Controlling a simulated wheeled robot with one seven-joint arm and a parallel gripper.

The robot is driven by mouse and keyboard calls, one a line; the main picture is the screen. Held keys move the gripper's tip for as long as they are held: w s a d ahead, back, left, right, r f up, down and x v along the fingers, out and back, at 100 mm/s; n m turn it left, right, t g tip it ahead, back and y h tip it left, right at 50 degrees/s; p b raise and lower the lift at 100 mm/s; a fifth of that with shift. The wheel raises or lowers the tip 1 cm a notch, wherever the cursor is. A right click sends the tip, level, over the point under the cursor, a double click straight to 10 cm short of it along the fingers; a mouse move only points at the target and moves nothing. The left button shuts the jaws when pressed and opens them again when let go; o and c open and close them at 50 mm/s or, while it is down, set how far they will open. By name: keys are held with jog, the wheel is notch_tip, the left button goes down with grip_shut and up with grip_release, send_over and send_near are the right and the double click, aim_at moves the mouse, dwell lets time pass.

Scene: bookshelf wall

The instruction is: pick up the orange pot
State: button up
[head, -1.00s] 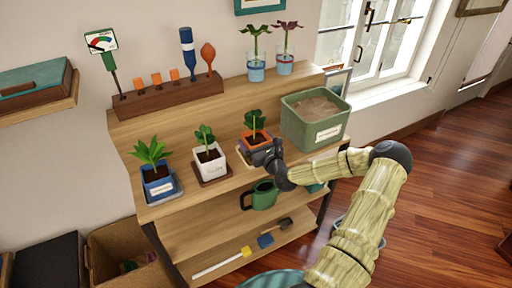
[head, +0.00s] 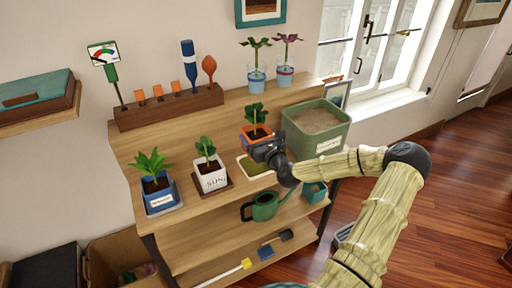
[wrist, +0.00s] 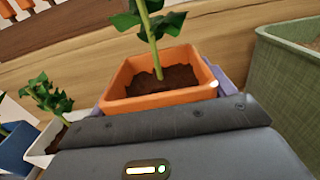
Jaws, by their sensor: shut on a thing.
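The orange pot (head: 256,131) holds dark soil and a green leafy plant. In the head view it is in my gripper (head: 267,149), above and behind a pale shallow saucer (head: 262,168) on the shelf top. The wrist view shows the pot (wrist: 150,97) upright and close in front of the gripper body (wrist: 180,140). My gripper is shut on the pot; the fingertips are mostly hidden behind the gripper body and pot.
A white pot (head: 212,179) and a blue pot (head: 158,195) stand to the left. A large green bin (head: 335,138) of soil stands close on the right. A wooden rack (head: 170,108) with tools is behind. A green watering can (head: 264,207) sits on the shelf below.

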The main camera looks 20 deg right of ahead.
jog(key=shift+a+r, duration=0.1)
jog(key=shift+r, duration=1.2)
